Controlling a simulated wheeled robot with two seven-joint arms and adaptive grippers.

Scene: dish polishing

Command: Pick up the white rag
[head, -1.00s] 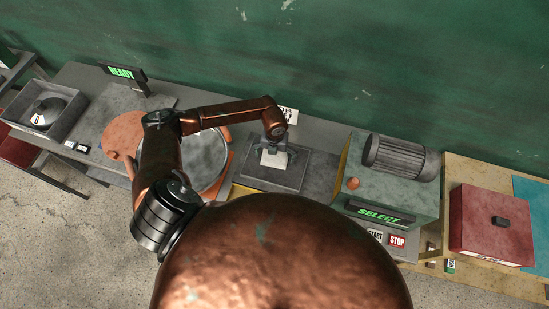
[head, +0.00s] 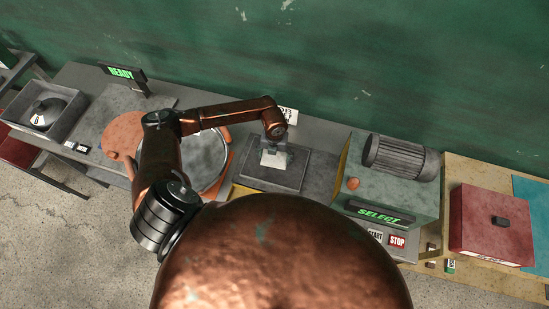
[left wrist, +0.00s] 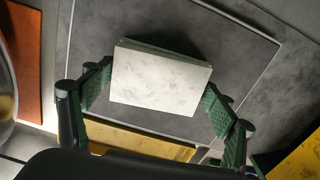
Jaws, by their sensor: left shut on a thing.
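The white rag (head: 273,160) is a pale folded block over a dark square tray (head: 288,178) in the middle of the bench. My left gripper (head: 276,150) reaches down from above and is shut on the rag. In the left wrist view the rag (left wrist: 160,78) sits between the two green-padded fingers (left wrist: 157,82), one at each side edge. The dark tray surface lies behind it. I cannot tell whether the rag touches the tray. My right gripper does not show.
A grey machine with a ribbed cylinder (head: 402,158) and a SELECT display (head: 380,214) stands right of the tray. A round metal dish (head: 208,160) with orange parts is left. A red box (head: 491,222) stands far right. A small sign (head: 288,114) is behind the tray.

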